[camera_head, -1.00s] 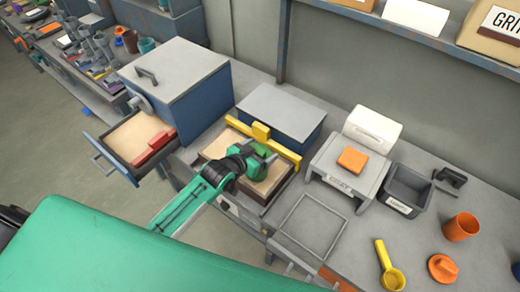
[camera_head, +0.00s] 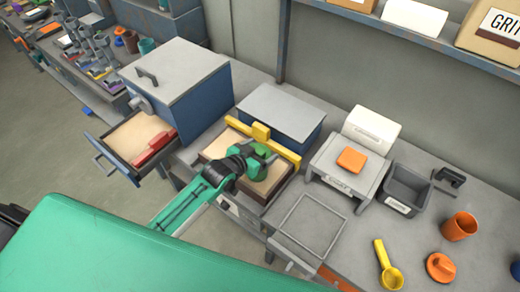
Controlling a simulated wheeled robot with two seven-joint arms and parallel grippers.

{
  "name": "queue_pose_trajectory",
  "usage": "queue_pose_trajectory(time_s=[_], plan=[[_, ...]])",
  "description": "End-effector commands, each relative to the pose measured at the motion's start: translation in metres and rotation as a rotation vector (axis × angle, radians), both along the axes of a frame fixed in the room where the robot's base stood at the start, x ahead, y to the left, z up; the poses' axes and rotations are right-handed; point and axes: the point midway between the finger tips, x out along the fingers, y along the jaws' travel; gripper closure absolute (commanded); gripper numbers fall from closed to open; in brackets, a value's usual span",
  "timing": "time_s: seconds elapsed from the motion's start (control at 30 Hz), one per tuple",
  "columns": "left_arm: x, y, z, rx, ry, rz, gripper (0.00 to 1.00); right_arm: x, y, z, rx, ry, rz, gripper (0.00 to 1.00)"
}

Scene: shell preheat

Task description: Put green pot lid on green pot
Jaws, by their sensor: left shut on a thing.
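My left gripper (camera_head: 264,160) is over the sand-coloured bed of the open drawer with the yellow handle bar. It is shut on a small green piece, which I take to be the green pot lid (camera_head: 257,150); the fingers and wrist cover most of it. More green shows just below the gripper (camera_head: 254,172), but I cannot tell whether this is the green pot, the lid or part of my gripper. I cannot tell whether lid and pot touch. My right gripper is not in view.
The yellow bar (camera_head: 285,148) runs close behind the gripper. A blue-grey box (camera_head: 282,112) stands behind it. A grey stand (camera_head: 340,180) with an orange block, an orange cup (camera_head: 460,227) and a yellow scoop (camera_head: 388,268) are at right.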

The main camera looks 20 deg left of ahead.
Motion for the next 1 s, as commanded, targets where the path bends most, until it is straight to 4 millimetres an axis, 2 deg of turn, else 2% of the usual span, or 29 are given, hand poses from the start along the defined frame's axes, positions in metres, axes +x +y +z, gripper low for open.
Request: queue_pose_trajectory(time_s=[0.87, 0.9, 0.93, 1.0], plan=[[0.0, 0.0, -0.013, 0.0, 0.0, 0.0, 0.42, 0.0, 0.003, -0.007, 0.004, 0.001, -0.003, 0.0], [0.0, 0.0, -0.012, 0.0, 0.0, 0.0, 0.14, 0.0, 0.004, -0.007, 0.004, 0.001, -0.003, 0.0], [0.0, 0.0, -0.012, 0.0, 0.0, 0.0, 0.11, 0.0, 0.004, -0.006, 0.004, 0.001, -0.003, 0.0], [0.0, 0.0, -0.012, 0.0, 0.0, 0.0, 0.11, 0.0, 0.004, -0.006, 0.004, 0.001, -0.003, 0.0]])
